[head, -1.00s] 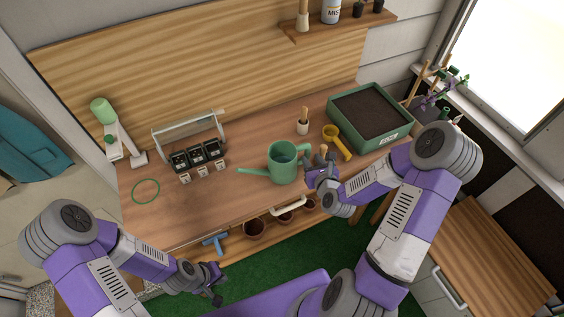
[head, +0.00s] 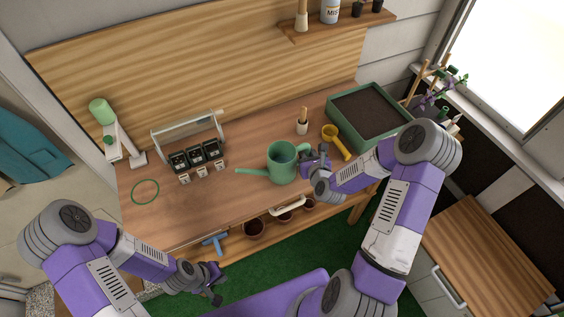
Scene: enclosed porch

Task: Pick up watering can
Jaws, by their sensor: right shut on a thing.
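The green watering can (head: 281,165) stands upright on the wooden potting bench (head: 222,208), with its spout pointing left and its handle on the right. My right gripper (head: 312,160) is at the handle side of the can and is shut on the handle; its fingers partly hide the handle. My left gripper (head: 217,285) is low in front of the bench, away from the can, and appears empty with its fingers apart.
A green soil tray (head: 337,112) and a yellow scoop (head: 336,143) lie right of the can. Several pots sit below.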

